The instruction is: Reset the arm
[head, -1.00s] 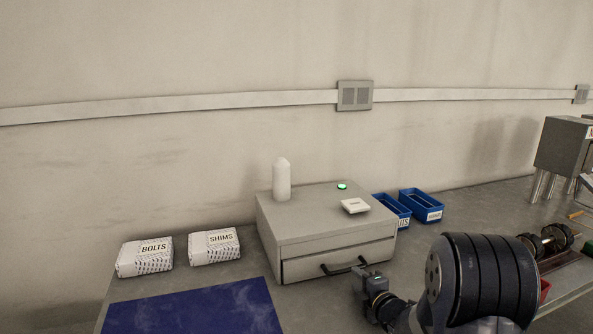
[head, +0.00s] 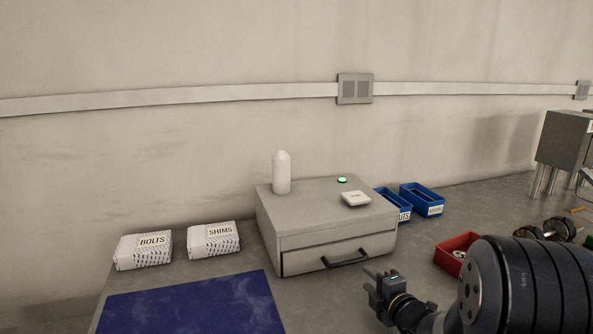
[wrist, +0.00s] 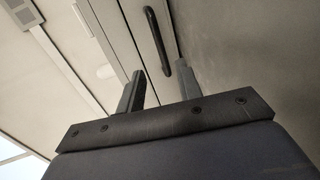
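My gripper (head: 384,280) is in front of the grey drawer cabinet (head: 330,225), just right of and below its black handle (head: 346,258). In the wrist view my gripper (wrist: 160,82) shows two fingers spread apart with nothing between them. The black handle (wrist: 157,38) appears beyond the fingertips, apart from them. The drawer looks shut.
A white bottle (head: 281,172), a small white box (head: 355,199) and a green-lit button (head: 342,180) are on the cabinet. BOLTS (head: 143,252) and SHIMS (head: 213,240) boxes, a blue mat (head: 190,305), blue bins (head: 422,199) and a red bin (head: 452,254) are on the bench.

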